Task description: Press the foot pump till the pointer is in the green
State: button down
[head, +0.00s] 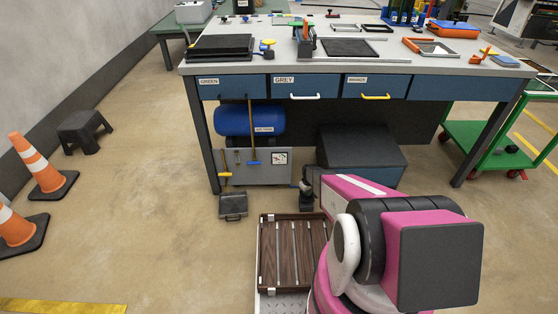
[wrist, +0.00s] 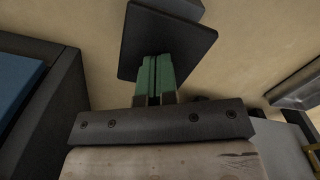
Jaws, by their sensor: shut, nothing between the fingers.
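My gripper (wrist: 157,68) is shut, its two green fingers together with nothing between them. In the wrist view the fingertips are over a dark flat plate with a raised dark block, which looks like the foot pump's pedal (wrist: 165,38). I cannot tell whether they touch it. In the head view this dark piece (head: 306,204) is low at the floor below my wrist, partly hidden by my arm. No pointer or green band is readable.
The workbench (head: 300,68) stands above this spot. A dark sloped box (head: 361,148) is to the right. A small grey case-like object (head: 233,206) lies on the floor to the left. The floor farther left is clear before the cones.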

jog(key=shift+f, duration=1.9)
jog(key=shift+r, duration=2.35)
jog(key=shift+f, duration=0.1)
jog(key=shift+f, duration=2.25)
jog(key=shift+r, duration=2.3)
jog(key=shift+r, duration=0.15)
